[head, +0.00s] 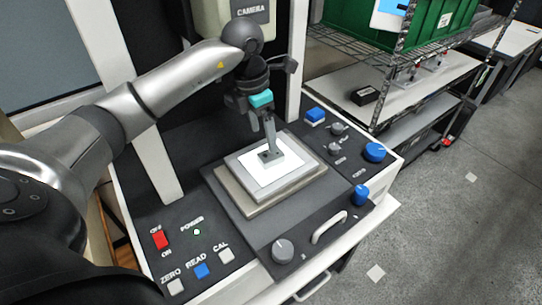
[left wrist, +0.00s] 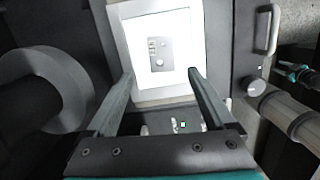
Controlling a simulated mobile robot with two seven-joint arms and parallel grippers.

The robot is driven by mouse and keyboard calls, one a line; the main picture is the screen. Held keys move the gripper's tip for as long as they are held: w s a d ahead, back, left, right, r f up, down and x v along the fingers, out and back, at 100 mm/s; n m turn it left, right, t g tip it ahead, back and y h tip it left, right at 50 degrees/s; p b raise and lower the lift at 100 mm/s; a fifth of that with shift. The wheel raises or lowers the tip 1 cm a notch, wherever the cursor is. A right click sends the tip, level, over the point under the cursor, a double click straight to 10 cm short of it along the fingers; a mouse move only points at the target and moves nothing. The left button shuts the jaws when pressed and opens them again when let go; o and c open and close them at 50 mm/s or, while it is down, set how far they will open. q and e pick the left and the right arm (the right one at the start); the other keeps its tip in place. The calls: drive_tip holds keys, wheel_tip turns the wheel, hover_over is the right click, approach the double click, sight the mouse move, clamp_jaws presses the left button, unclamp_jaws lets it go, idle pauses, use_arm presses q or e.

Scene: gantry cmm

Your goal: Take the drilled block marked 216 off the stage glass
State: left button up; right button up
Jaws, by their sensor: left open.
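The drilled block (left wrist: 160,55) is a small grey plate with holes, lying on the lit white stage glass (left wrist: 183,24) in the left wrist view. Its marking is too small to read. In the head view the block (head: 270,156) is at the middle of the stage glass (head: 284,177), partly hidden by my fingers. My left gripper (head: 270,145) points down over the block there. In the left wrist view my left gripper (left wrist: 162,74) is open, with its two fingers apart and nothing between them.
The machine's panel carries a red switch (head: 159,239), a READ button (head: 201,270), a grey knob (head: 283,250) and blue knobs (head: 375,152). A handle (head: 329,226) is at the front. A camera housing (head: 232,22) hangs above. A wire shelf with a green crate (head: 405,25) stands at right.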

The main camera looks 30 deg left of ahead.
sight(270, 155)
use_arm(q)
drive_tip(key=shift+w+d+f, duration=0.15)
drive_tip(key=shift+w+f, duration=0.05)
drive_tip(key=shift+f, duration=0.9)
drive_tip(key=f, duration=0.3)
drive_tip(key=w+f, duration=0.1)
drive_tip(key=shift+d+f, duration=0.35)
drive_tip(key=shift+d, duration=0.05)
use_arm(e)
drive_tip(key=shift+w+a+r, duration=0.3)
drive_tip(key=shift+w+a, duration=0.35)
drive_tip(key=shift+w, duration=0.2)
use_arm(q)
drive_tip(key=shift+c, duration=0.3)
drive_tip(key=c, duration=0.6)
clamp_jaws()
use_arm(e)
drive_tip(key=shift+d, duration=0.25)
